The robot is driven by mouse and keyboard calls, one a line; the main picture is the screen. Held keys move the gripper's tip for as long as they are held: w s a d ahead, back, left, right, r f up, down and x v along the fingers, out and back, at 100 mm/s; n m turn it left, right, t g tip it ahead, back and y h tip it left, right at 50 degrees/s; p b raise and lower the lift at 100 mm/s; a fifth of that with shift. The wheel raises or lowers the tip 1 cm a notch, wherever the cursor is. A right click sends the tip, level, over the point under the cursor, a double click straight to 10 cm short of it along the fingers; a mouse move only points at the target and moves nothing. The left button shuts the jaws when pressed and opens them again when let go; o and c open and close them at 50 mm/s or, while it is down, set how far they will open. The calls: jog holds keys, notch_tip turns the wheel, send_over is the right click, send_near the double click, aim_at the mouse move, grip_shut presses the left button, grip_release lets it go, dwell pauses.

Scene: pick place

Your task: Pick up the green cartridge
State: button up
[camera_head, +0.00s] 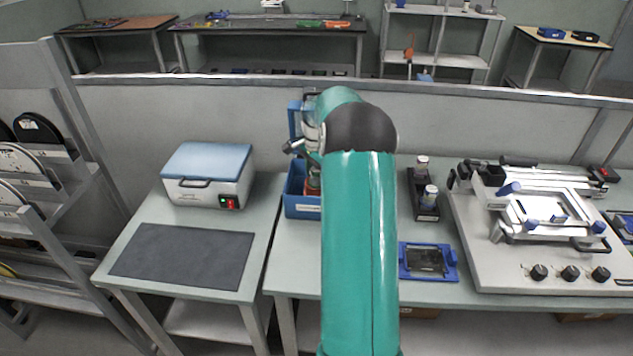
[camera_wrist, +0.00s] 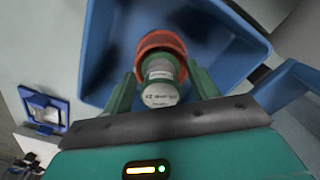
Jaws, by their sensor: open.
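A cartridge (camera_wrist: 160,94) with a pale labelled end, a grey-green body and an orange-brown ring at its far end is inside a blue bin (camera_wrist: 103,42) in the wrist view. My gripper (camera_wrist: 161,75) is open, with one green finger on each side of the cartridge. I cannot tell whether either finger touches it. In the head view, the blue bin (camera_head: 300,207) is at the left end of the right-hand table, partly hidden by my teal arm. A small reddish part shows above its rim, and my arm hides most of the gripper area.
A black rack (camera_head: 427,212) with two bottles stands right of my arm, and a blue-framed plate (camera_head: 428,262) lies in front of it. A large white fixture (camera_head: 540,275) fills the table's right. On the left table are a blue-lidded box (camera_head: 207,175) and a dark mat (camera_head: 185,256).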

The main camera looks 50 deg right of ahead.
jog(key=c, duration=1.1)
jog(key=shift+r, duration=0.15)
